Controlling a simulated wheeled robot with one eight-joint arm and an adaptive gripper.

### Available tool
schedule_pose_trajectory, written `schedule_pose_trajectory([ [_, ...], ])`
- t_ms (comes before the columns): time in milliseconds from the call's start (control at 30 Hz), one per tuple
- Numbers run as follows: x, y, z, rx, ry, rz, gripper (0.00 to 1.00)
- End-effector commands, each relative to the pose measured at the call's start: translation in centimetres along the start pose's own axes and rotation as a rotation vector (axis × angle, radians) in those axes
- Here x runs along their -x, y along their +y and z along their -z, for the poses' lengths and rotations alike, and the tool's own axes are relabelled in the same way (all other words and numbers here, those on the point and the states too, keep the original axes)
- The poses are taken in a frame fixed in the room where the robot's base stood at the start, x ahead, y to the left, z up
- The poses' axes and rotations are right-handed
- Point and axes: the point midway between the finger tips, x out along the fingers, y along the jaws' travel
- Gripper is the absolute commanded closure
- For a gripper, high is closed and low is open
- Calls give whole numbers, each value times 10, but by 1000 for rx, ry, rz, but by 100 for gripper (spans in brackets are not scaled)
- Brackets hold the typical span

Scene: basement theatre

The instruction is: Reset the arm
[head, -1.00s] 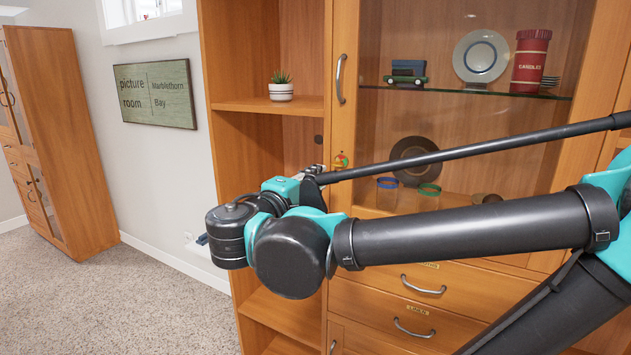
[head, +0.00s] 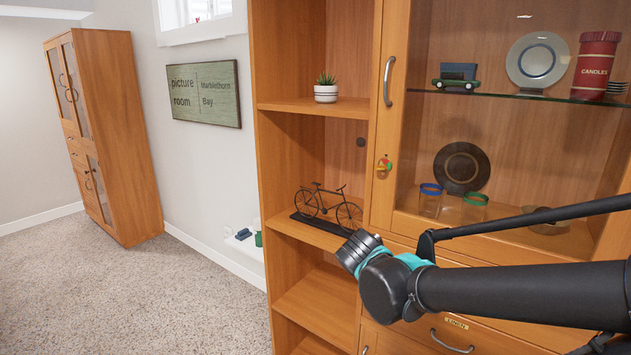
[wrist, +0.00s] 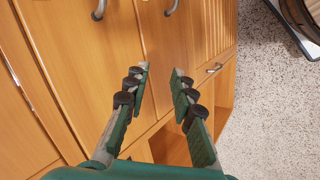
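My gripper (wrist: 160,80) shows in the wrist view with its two green-padded fingers apart and nothing between them. Behind it are the cabinet's wooden doors and drawer fronts. In the head view my arm reaches in from the right, in front of the wooden cabinet (head: 290,60), and its far end lies just below a small black bicycle model (head: 328,208) on the middle shelf. The fingers themselves do not show in the head view.
A potted plant (head: 326,88) stands on the upper shelf. The glass door shows a plate (head: 537,60), a red candles tin (head: 597,62) and two glass cups. A second cabinet (head: 122,130) stands far left. Carpeted floor (head: 130,290) at left is clear.

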Motion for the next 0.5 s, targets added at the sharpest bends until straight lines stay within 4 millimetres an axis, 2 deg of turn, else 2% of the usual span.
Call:
schedule_pose_trajectory([
  [33,-13,-9,-10,-58,-12,61,76],
  [200,-42,-44,-28,-257,-11,268,76],
  [333,-52,-64,-33,-411,10,395,76],
  [500,-57,-77,-33,-552,42,492,76],
])
